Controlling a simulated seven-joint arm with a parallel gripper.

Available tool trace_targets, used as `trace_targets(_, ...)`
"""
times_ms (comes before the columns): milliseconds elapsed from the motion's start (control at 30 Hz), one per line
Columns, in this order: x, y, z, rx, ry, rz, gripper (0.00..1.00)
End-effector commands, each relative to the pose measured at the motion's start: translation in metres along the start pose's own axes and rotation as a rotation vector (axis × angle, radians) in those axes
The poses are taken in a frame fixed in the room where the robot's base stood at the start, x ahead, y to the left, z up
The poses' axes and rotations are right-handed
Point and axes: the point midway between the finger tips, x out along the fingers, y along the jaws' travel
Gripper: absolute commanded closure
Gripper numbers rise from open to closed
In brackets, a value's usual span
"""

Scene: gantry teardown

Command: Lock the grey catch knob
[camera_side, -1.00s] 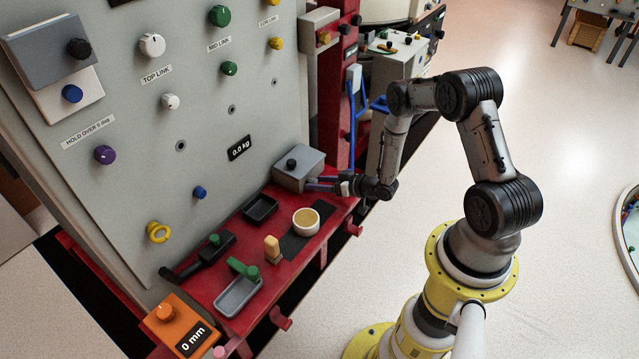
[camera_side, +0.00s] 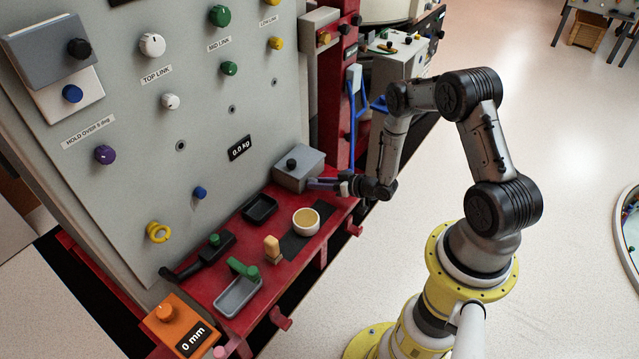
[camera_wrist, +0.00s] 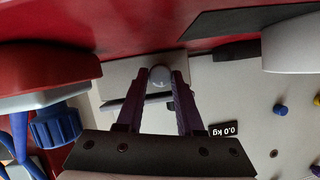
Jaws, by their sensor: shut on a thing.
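The grey catch knob (camera_wrist: 158,77) shows in the wrist view as a small round grey knob in front of a pale grey plate. My gripper (camera_wrist: 160,82) is shut on it, with one purple finger on each side. In the side view, my gripper (camera_side: 314,184) is at the right side of the grey box (camera_side: 298,170) at the back of the red bench. The grey knob is hidden or too small to tell there. A black knob (camera_side: 291,163) sits on the grey box.
A tall grey panel (camera_side: 200,130) with several knobs stands behind. A red post and blue handle (camera_side: 352,115) stand close behind my gripper.

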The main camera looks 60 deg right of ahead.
Motion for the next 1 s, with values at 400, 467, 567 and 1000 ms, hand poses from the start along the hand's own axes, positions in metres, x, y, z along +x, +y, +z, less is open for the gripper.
trace_targets(400, -0.0001, -0.0036, 0.0002, -0.225, 0.0, 0.092, 1.0)
trace_targets(467, -0.0001, -0.0045, 0.0009, -0.277, -0.001, 0.113, 1.0)
trace_targets(567, 0.0, -0.0051, 0.0013, -0.364, -0.001, 0.15, 1.0)
trace_targets(1000, 0.0008, -0.0081, 0.0037, -0.751, 0.0, 0.311, 1.0)
